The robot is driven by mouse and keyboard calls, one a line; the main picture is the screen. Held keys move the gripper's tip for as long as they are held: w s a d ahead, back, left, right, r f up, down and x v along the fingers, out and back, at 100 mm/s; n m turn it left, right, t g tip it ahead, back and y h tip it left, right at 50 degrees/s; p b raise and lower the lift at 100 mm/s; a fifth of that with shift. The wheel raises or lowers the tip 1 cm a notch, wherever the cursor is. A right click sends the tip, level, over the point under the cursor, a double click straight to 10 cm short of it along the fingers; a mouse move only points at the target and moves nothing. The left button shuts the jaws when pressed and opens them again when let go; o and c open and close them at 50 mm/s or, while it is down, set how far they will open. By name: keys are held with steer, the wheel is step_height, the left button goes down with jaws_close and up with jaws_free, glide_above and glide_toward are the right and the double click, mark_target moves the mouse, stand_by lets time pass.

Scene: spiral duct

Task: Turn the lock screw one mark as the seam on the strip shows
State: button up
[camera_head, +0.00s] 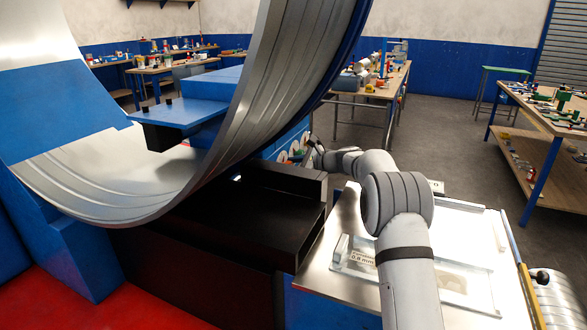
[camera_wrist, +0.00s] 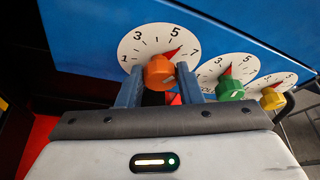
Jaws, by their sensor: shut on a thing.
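In the wrist view my gripper (camera_wrist: 160,74) has its two blue fingers on either side of an orange knob (camera_wrist: 160,70) and is shut on it. The knob sits on a white dial (camera_wrist: 132,50) marked with numbers. Its red pointer (camera_wrist: 173,53) lies between 5 and 7. In the head view my gripper is small near the dials (camera_head: 296,150) on the blue machine. A clear strip with a "0.8 mm" label (camera_head: 363,257) lies on the lit table at the right. I cannot make out its seam. No part is clearly recognisable as the lock screw.
Beside the orange knob are a green knob (camera_wrist: 229,88) and a yellow knob (camera_wrist: 271,98) on their own dials. The large spiral duct (camera_head: 285,85) curves over the dark trough (camera_head: 250,210). Workbenches (camera_head: 380,85) stand behind on open grey floor.

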steer(key=o, duration=0.9)
steer(key=shift+o, duration=0.2)
steer(key=b+v, duration=0.1)
steer(key=v, duration=0.7)
